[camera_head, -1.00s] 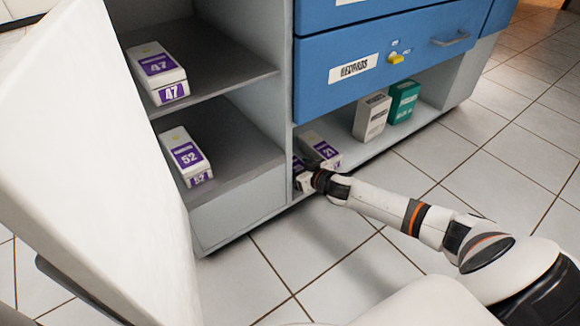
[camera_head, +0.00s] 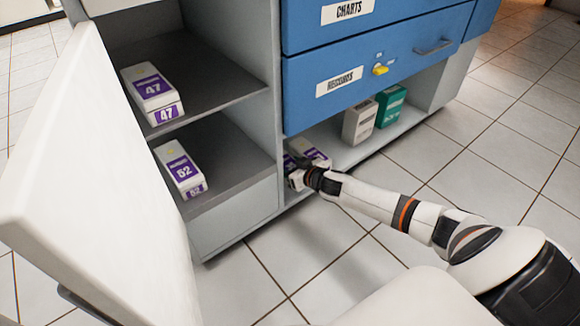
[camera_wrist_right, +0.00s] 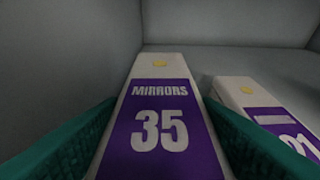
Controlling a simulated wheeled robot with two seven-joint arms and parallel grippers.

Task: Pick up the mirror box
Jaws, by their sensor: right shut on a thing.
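The mirror box (camera_wrist_right: 160,85) is white with a purple label reading "MIRRORS 35" and a yellow dot on top. It lies between the two teal fingers of my right gripper (camera_wrist_right: 160,135), which is shut on it. In the head view my right gripper (camera_head: 296,177) reaches into the low open shelf under the blue drawers, at its left end, and mostly hides the box there; only a bit of purple shows. I cannot tell whether the box is lifted off the shelf. My left gripper is not in view.
A similar white and purple box (camera_wrist_right: 262,110) stands just right of the mirror box. Boxes marked 47 (camera_head: 152,92) and 52 (camera_head: 180,168) sit on the left shelves (camera_head: 215,75). A grey box (camera_head: 359,122) and a green box (camera_head: 390,105) stand farther right. Blue drawers (camera_head: 380,60) hang above.

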